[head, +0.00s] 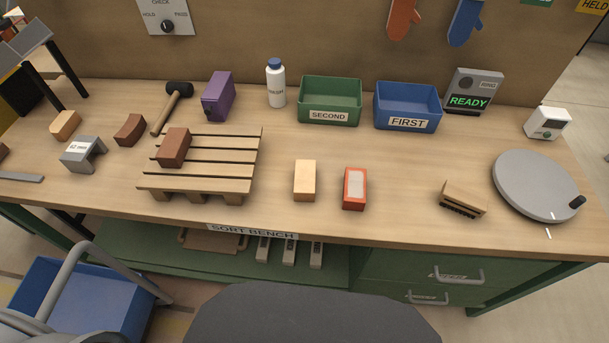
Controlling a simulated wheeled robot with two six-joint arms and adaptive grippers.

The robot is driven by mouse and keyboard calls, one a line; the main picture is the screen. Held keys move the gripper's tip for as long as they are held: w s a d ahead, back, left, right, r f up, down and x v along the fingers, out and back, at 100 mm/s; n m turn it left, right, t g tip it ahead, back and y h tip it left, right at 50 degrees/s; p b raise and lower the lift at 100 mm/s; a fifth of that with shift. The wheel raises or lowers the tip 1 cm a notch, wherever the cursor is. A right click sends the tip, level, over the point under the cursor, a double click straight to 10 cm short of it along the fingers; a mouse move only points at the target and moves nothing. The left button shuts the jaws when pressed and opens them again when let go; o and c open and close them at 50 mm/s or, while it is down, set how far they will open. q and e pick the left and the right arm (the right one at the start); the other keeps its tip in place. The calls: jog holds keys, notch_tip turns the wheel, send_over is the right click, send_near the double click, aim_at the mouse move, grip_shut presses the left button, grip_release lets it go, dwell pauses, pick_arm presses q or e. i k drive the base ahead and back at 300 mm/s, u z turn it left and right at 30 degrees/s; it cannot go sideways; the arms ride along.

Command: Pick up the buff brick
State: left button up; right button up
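A pale buff brick (304,181) lies on the bench in front of the middle, right of the wooden pallet. It stands clear of the red block with a pale top (355,188) to its right. A more orange-tan brick (66,124) lies at the far left. A red-brown brick (174,147) rests on the pallet (215,177), and another red-brown brick (130,130) lies left of it. Neither of my grippers shows in the head view.
A green bin marked SECOND (330,87) and a blue bin marked FIRST (407,93) stand at the back. A brush (463,197) and grey turntable (536,186) are right.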

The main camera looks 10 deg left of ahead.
aim_at(304, 180)
jog(key=u, duration=2.1)
jog(key=k, duration=1.35)
jog(key=z, duration=2.05)
jog(key=i, duration=0.5)
jog(key=z, duration=0.05)
